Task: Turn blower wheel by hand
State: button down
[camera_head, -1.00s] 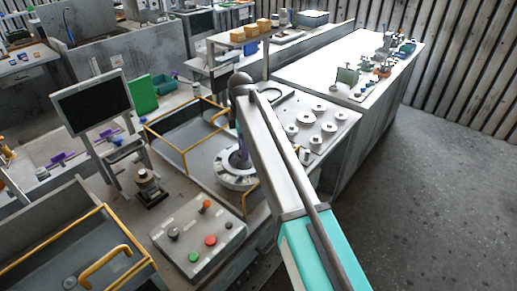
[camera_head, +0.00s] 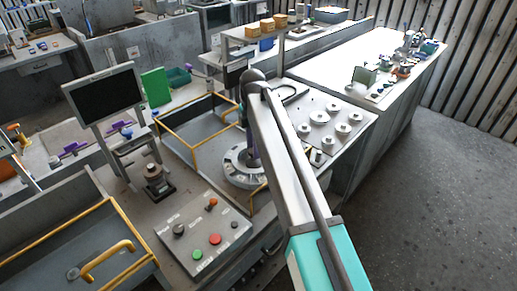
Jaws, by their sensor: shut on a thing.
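The blower wheel (camera_head: 238,174) is a round grey ring with dark slots around its rim. It lies flat at the right end of the bench, beside the yellow-railed tray. My gripper (camera_head: 253,163) points down at the middle of the wheel and is shut on it. My arm covers the wheel's right side and most of the gripper, so the exact contact of the fingers is hidden.
A control panel (camera_head: 204,238) with red, green and orange buttons is in front of the wheel. A yellow-railed tray (camera_head: 198,147) stands behind it. A monitor (camera_head: 104,100) stands left. Round white parts (camera_head: 320,117) sit on the right bench. Floor at right is clear.

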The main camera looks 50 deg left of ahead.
jog(key=shift+d, duration=0.1)
jog(key=c, duration=1.3)
grip_release()
jog(key=shift+o, duration=0.2)
jog(key=shift+r, duration=0.1)
notch_tip(320, 180, up, 14)
jog(key=b, duration=0.3)
jog(key=shift+f, duration=0.2)
